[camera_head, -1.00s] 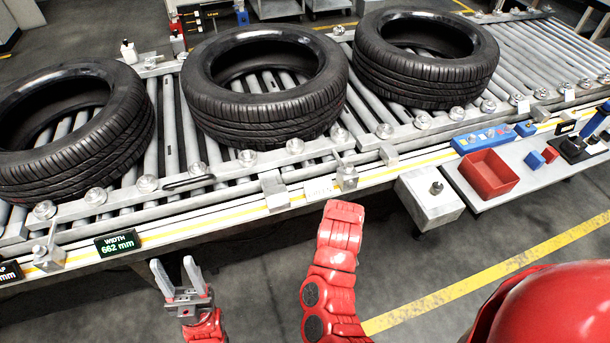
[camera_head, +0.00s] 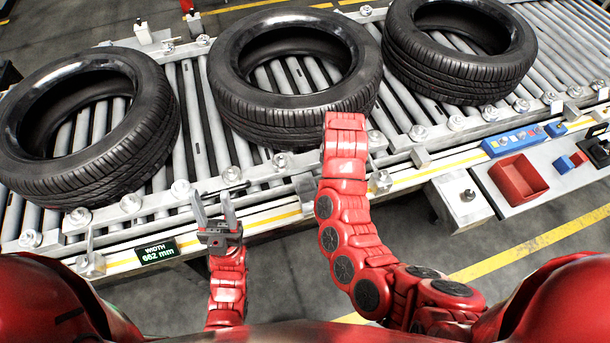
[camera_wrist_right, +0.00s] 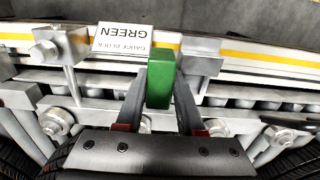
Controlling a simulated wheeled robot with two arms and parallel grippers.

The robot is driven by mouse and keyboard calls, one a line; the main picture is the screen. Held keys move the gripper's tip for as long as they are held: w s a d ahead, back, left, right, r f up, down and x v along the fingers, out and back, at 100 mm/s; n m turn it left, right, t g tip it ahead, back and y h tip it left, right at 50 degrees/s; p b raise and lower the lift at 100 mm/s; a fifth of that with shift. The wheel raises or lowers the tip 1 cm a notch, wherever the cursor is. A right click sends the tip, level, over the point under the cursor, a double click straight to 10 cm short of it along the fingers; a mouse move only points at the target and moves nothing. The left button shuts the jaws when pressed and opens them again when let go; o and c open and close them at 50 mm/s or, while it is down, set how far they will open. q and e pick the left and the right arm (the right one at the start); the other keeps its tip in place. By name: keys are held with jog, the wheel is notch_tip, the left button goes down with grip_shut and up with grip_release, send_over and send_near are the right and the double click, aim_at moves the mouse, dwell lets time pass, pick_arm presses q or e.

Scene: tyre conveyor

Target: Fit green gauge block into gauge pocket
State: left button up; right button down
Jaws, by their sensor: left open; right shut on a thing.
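The green gauge block (camera_wrist_right: 161,82) is between the fingers of my right gripper (camera_wrist_right: 160,92) in the right wrist view. The gripper is shut on it, and the block stands out at the fingertips. A white label (camera_wrist_right: 137,42) reading "GAUGE BLOCK GREEN" is on the conveyor's side rail, just beyond the block and to its left. I cannot clearly make out the gauge pocket. In the head view my right arm (camera_head: 345,170) hides its own gripper, the block and the label. My left gripper (camera_head: 214,212) is open and empty at the conveyor's near edge.
Three tyres lie on the roller conveyor: left (camera_head: 85,185), middle (camera_head: 295,128) and right (camera_head: 458,92). A metal bracket (camera_wrist_right: 58,48) sticks out left of the label. A red bin (camera_head: 517,180) and grey box (camera_head: 462,203) are at right. A width display (camera_head: 157,252) reads 662 mm.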

jog(key=w+a+p, duration=0.1)
jog(key=a, duration=0.1)
jog(key=w+a+p, duration=0.1)
jog(key=a, duration=0.2)
jog(key=w+a, duration=0.1)
jog(key=a, duration=0.1)
jog(key=shift+w+a+f+p, duration=0.15)
jog(key=shift+a+f+p, duration=0.15)
jog(key=shift+f+p, duration=0.1)
jog(key=shift+w+a+f, duration=0.1)
jog(key=shift+w+a, duration=0.1)
jog(key=shift+a, duration=0.15)
jog(key=shift+f+p, duration=0.45)
jog(key=shift+s+f+p, duration=0.1)
jog(key=shift+f+p, duration=0.2)
jog(key=shift+f, duration=1)
jog(key=shift+f, duration=0.2)
jog(key=c, duration=0.5)
grip_release()
